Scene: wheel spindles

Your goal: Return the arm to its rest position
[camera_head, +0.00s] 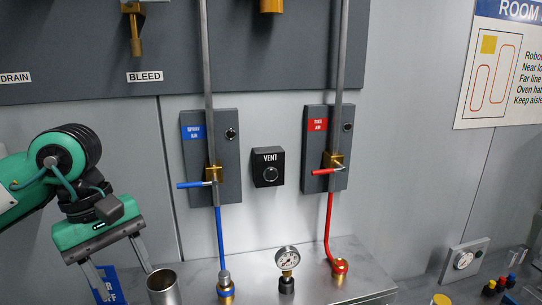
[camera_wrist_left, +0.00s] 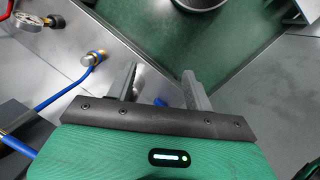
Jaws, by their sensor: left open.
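My left gripper (camera_head: 127,284) is at the lower left in the head view, on a green arm that comes in from the left edge. Its two grey fingers point down and are spread apart with nothing between them. A steel cup (camera_head: 163,287) stands just right of the fingers in this view, and I see no contact. In the left wrist view, the open fingers (camera_wrist_left: 158,72) reach over a steel ledge and a green surface. My right gripper is in neither view.
The wall carries a blue-handled valve (camera_head: 196,184), a red-handled valve (camera_head: 326,172) and a VENT box (camera_head: 268,167). A gauge (camera_head: 287,262) stands on the steel bench (camera_head: 330,292), between the blue hose (camera_head: 220,238) and red hose (camera_head: 328,225). A blue sign is partly behind the gripper.

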